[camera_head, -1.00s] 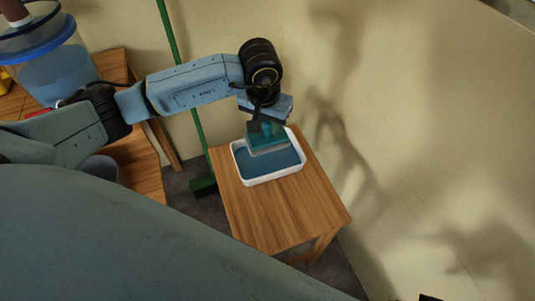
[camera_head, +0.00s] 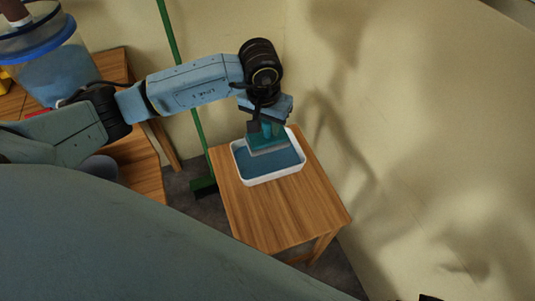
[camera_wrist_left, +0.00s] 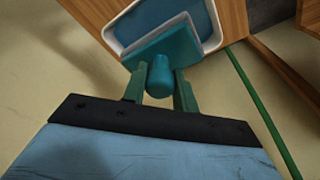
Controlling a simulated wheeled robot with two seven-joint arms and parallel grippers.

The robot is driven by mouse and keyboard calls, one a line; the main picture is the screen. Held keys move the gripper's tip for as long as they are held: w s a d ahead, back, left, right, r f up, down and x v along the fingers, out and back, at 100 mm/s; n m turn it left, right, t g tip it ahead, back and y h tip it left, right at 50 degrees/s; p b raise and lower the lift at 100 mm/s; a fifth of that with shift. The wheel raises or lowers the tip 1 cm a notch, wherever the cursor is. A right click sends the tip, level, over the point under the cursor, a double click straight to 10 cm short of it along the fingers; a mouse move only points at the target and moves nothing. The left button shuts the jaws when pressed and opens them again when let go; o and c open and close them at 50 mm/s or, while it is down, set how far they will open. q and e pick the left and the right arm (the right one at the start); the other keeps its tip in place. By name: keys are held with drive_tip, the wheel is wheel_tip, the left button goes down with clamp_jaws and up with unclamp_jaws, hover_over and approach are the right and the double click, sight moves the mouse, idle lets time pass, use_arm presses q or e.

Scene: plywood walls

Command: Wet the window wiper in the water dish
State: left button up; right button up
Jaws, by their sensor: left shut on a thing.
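The water dish (camera_head: 295,172) is a white rectangular tray with blue water, on a small wooden table. My left gripper (camera_head: 267,129) points down over the far part of the dish, shut on the teal window wiper (camera_head: 262,142). The wiper's wide head, with a grey lower edge, is at or just above the water; I cannot tell if it touches. In the left wrist view, the gripper fingers (camera_wrist_left: 160,92) hold the wiper's round teal handle (camera_wrist_left: 159,76); its head (camera_wrist_left: 172,46) lies over the dish (camera_wrist_left: 124,14). My right gripper is not in view.
The small wooden table (camera_head: 270,215) has bare room in front of the dish. A green broom (camera_head: 183,85) stands at its left. A larger wooden table (camera_head: 140,150) at the left bears a clear container with a blue rim (camera_head: 45,48). A plain wall (camera_head: 420,120) is at the right.

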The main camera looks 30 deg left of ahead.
use_arm(q)
drive_tip(key=shift+r, duration=0.1)
idle(0.4)
drive_tip(key=shift+r+p, duration=1.15)
drive_tip(key=shift+r, duration=0.85)
drive_tip(key=shift+f, duration=0.1)
